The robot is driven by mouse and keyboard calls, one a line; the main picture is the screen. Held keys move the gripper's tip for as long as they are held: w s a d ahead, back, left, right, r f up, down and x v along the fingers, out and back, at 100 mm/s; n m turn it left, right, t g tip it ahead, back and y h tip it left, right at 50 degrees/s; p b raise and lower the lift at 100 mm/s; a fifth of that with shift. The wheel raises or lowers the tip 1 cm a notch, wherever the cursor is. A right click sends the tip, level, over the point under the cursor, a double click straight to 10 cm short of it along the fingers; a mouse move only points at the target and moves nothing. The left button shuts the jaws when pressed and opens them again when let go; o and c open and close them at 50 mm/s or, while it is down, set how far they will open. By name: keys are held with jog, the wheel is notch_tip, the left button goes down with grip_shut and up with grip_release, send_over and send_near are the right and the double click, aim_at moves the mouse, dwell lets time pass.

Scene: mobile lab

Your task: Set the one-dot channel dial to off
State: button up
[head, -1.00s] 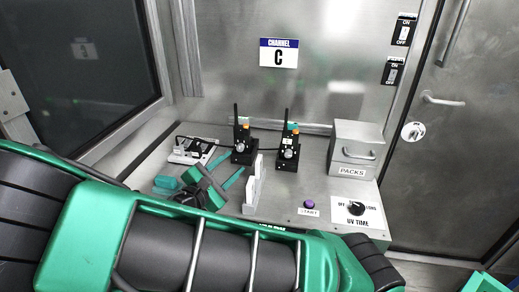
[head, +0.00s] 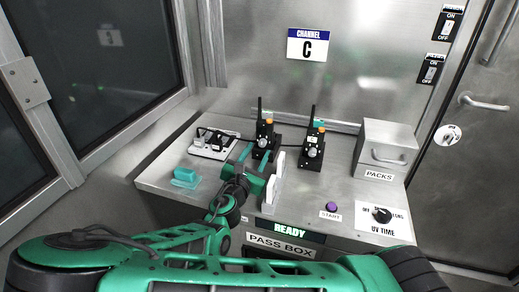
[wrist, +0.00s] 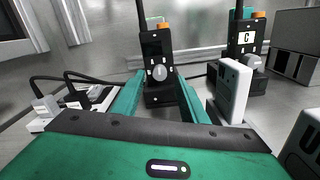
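Two black handsets with antennas stand at the back of the bench. The left handset (head: 265,136) has an orange top knob and a grey front dial (wrist: 159,72). The right handset (head: 314,143) has a similar grey dial (wrist: 250,62) and a C label in the wrist view. I cannot make out which dial bears one dot. My gripper (wrist: 158,78) is open and empty, its green fingers pointing at the left handset. The left dial shows between the fingertips, with no visible contact. The gripper also shows in the head view (head: 260,158).
White upright plates (head: 278,165) stand close to the gripper's right. A white socket strip (head: 212,145) with cables and a teal block (head: 185,178) lie left. A PACKS box (head: 387,150), START button (head: 331,207) and UV TIME knob (head: 382,215) are right.

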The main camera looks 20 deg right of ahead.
aim_at(261, 144)
jog(key=shift+x, duration=1.6)
grip_shut()
